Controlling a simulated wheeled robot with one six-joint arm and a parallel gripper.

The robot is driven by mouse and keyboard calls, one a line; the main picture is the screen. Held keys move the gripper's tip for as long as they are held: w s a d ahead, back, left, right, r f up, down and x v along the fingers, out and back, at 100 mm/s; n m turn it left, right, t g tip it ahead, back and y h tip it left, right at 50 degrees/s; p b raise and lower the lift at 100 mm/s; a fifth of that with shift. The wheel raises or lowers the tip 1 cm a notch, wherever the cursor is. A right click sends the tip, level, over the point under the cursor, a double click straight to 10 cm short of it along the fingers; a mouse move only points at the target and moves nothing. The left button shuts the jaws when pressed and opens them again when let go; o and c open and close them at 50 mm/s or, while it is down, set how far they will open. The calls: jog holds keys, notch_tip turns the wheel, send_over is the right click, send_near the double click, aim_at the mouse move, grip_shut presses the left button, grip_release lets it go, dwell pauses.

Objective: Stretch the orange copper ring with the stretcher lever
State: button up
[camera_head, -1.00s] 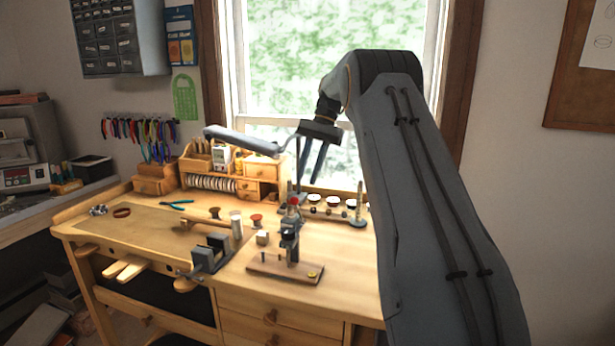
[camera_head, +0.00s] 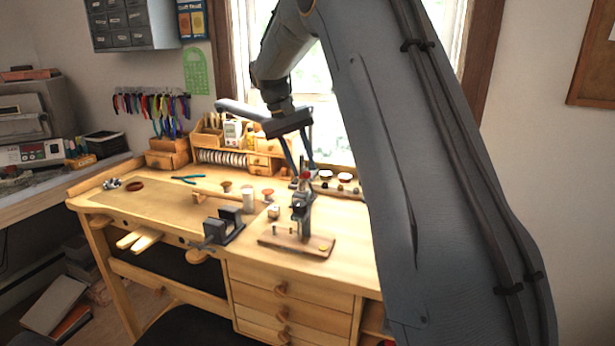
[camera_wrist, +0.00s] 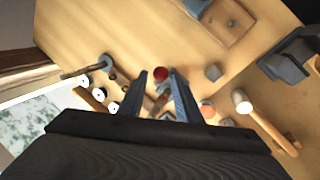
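The ring stretcher (camera_head: 302,215) stands upright on a wooden base (camera_head: 270,240) on the bench, with a red knob (camera_head: 304,175) at its top. My gripper (camera_head: 303,164) is open and points down just above this knob. In the wrist view, a red round top (camera_wrist: 160,73) shows between the open fingertips; I cannot tell whether they touch it. I cannot make out an orange copper ring for certain. A dark brown ring (camera_head: 134,186) lies on the bench's left part, and a small yellow disc (camera_head: 325,247) is on the stretcher's base.
A vise (camera_head: 222,228) and a pale small block (camera_head: 273,212) stand left of the stretcher. A mallet (camera_head: 248,200) lies behind the vise. A wooden organizer (camera_head: 265,160) and the window are behind. The bench's left part is mostly clear.

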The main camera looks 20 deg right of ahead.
aim_at(307, 177)
jog(key=shift+p+x, duration=0.55)
jog(key=shift+x, duration=1.85)
grip_shut()
